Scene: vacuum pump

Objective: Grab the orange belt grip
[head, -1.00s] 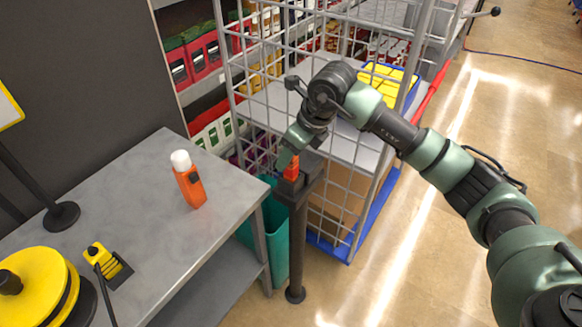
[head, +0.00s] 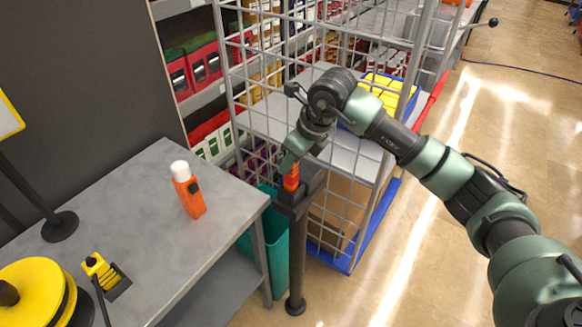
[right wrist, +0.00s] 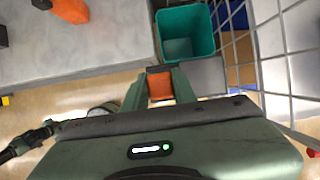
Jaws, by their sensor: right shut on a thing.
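The orange belt grip (head: 291,178) sits at the head of a dark post (head: 297,250), beside the table's right corner. My right gripper (head: 289,165) reaches down to it from above and is shut on it. The gripper's fingers hide part of the grip. In the right wrist view the orange grip (right wrist: 160,86) shows between the two green fingers of my right gripper (right wrist: 160,92), against the dark post head. My left gripper does not show in the head view.
A grey table (head: 150,232) on the left holds an orange bottle with a white cap (head: 189,192) and a yellow reel (head: 30,290). A teal bin (head: 272,235) stands behind the post. A wire cage cart (head: 352,215) is close on the right. Open floor lies further right.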

